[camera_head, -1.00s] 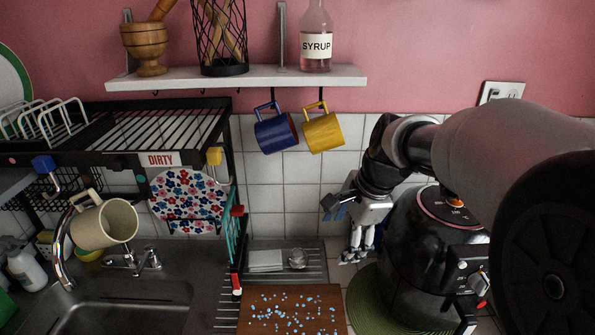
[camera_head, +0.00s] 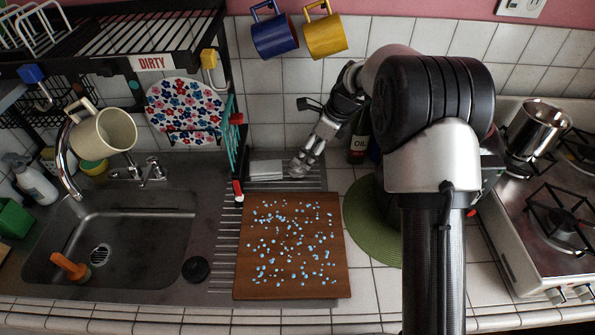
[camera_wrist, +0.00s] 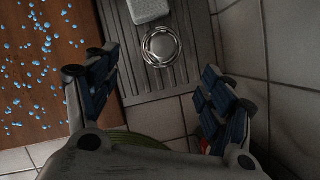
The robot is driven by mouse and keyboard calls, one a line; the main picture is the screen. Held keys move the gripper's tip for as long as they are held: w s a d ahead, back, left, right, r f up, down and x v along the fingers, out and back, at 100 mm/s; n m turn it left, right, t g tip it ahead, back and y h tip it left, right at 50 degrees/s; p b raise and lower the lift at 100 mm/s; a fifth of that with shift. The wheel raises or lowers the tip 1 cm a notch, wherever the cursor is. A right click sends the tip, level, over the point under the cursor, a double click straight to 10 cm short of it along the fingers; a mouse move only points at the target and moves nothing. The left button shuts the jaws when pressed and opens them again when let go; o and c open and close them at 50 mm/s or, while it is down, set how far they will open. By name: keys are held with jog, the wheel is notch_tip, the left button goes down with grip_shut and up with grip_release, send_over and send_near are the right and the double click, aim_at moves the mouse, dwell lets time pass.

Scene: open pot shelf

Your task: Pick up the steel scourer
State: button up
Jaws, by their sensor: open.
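The steel scourer (camera_wrist: 161,46) is a round, shiny coil in the wrist view. It lies on the ribbed metal drainboard (camera_wrist: 190,73), beside a white block (camera_wrist: 150,9). My gripper (camera_wrist: 160,82) is open and empty, with its two dark-padded fingers spread apart; the scourer shows beyond the fingertips, roughly centred across the gap. In the head view my gripper (camera_head: 301,167) is low over the drainboard, just right of the white block (camera_head: 267,169), and largely hides the scourer.
The black rack (camera_head: 232,130) stands left, the tiled wall behind. An oil bottle (camera_head: 359,145) and green round mat (camera_head: 372,225) are right. A sink (camera_head: 125,235) lies left.

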aim_at(298, 167)
jog(key=b+x, duration=0.3)
jog(key=x, duration=0.6)
jog(key=shift+w+a, duration=0.1)
jog(key=shift+w, duration=0.1)
jog(key=shift+r, duration=0.1)
jog(key=c, duration=1)
